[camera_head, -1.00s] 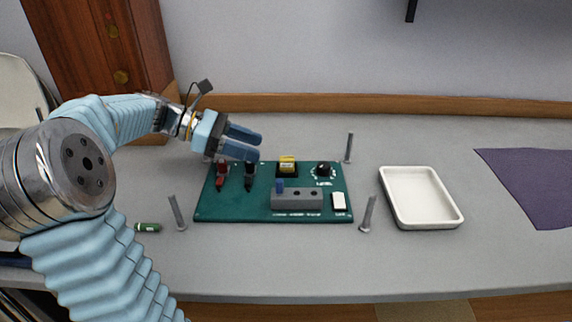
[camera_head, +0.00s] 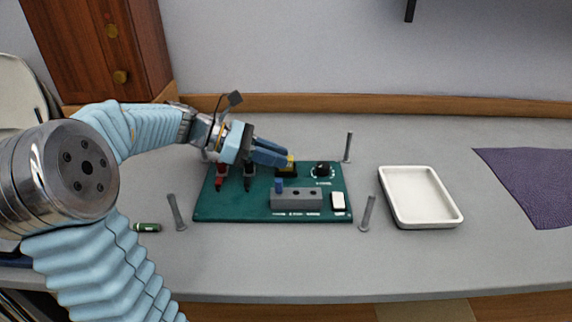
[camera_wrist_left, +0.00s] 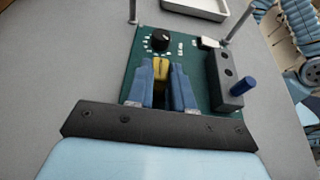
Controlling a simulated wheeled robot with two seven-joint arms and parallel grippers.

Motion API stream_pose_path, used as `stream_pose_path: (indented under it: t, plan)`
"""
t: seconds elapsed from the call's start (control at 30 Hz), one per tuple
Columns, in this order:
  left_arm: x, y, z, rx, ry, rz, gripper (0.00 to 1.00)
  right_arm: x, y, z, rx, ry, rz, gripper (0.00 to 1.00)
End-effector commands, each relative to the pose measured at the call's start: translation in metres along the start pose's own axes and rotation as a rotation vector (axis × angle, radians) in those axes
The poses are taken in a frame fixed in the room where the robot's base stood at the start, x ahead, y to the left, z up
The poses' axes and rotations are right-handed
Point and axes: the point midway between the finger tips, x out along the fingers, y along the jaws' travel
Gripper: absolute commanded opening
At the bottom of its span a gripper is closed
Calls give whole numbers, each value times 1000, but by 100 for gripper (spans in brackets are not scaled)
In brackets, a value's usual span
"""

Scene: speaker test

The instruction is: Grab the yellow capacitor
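The yellow capacitor (camera_head: 291,161) is at the back of the green circuit board (camera_head: 230,205), partly hidden by my left gripper's fingers. My left gripper (camera_head: 284,157) reaches in from the left, with its blue fingers low over the board. In the left wrist view the capacitor (camera_wrist_left: 161,69) lies between the two fingers (camera_wrist_left: 162,88), one on each side with no clear gap. The gripper looks shut on it. The capacitor still appears to be at its place on the board. My right gripper is not in view.
A black knob (camera_head: 322,168) stands just right of the capacitor. Red (camera_head: 221,176) and black (camera_head: 249,179) parts stand left of it, and a grey block (camera_head: 297,198) in front. Several grey posts (camera_head: 349,147) surround the board. A white tray (camera_head: 385,190) stands to the right.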

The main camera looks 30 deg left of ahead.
Motion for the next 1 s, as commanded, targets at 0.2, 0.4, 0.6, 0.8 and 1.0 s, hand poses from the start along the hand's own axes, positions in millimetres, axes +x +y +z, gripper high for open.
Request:
stream_pose_path:
  t: [0.2, 0.4, 0.6, 0.8, 1.0]
  plan:
    - [0, 0, 0, 0, 0, 0, 0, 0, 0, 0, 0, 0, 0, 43]
    - [-1, 0, 2, 1, 0, 0, 0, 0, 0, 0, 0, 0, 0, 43]
    - [-8, 0, 19, 3, 0, 1, 0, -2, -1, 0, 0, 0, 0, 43]
    - [-25, -24, 56, 7, 2, 4, 0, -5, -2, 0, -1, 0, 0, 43]
    - [-45, -73, 91, 6, 1, 2, 0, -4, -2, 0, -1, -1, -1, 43]
